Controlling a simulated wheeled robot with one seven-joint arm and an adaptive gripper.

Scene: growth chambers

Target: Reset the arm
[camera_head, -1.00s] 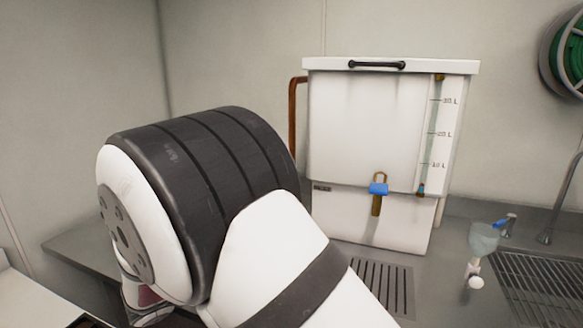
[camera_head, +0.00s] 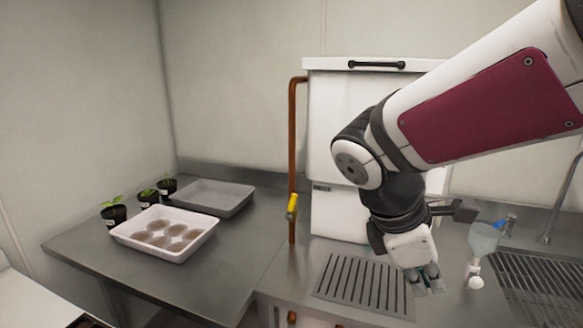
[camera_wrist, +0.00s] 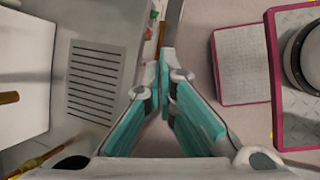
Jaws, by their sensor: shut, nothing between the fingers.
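My gripper (camera_head: 428,282) hangs pointing down at the right of the head view, in front of the white tank and above the counter's front part. Its fingers are shut and empty. In the wrist view the teal-sided fingers (camera_wrist: 165,75) converge with nothing between them. My arm comes in from the upper right and bends down at the wrist, hiding much of the tank's front.
The white tank (camera_head: 325,130) stands behind a slotted drain grate (camera_head: 350,285). A clear funnel-like vessel (camera_head: 484,240) stands close to the gripper's right. On the left counter sit a white tray (camera_head: 130,237), a grey tray (camera_head: 225,205) and small potted plants (camera_head: 115,215).

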